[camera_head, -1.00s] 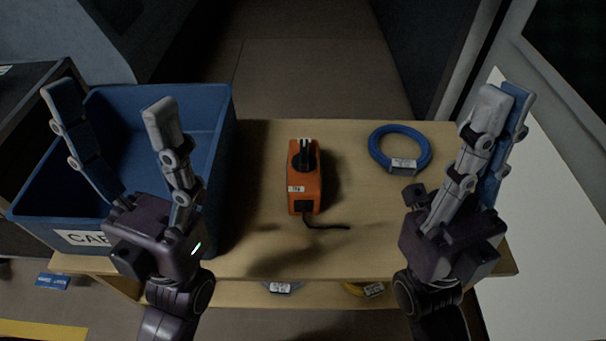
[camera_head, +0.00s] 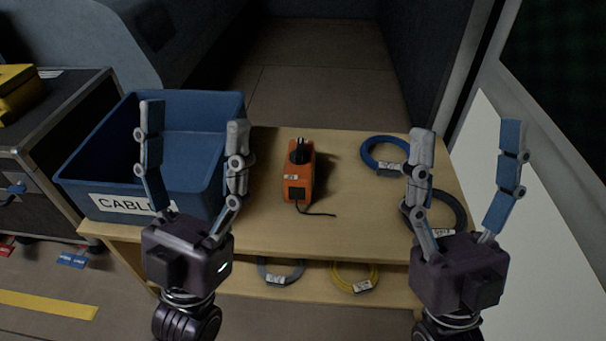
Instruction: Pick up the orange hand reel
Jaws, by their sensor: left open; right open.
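The orange hand reel (camera_head: 297,184) stands on the wooden table's top, near its middle, with a black handle on top and a short black cord at its front. My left gripper (camera_head: 194,130) is open and empty, to the left of the reel and in front of the blue bin. My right gripper (camera_head: 467,138) is open and empty, to the right of the reel over the table's right end. Neither gripper touches the reel.
A blue bin (camera_head: 215,118) with a cable label stands on the left of the wooden table (camera_head: 285,233). A blue cable coil (camera_head: 368,146) and a black coil (camera_head: 456,206) lie on the right. A grey coil (camera_head: 262,272) and a yellow coil (camera_head: 340,276) lie on the lower shelf. A dark case (camera_head: 75,150) stands left.

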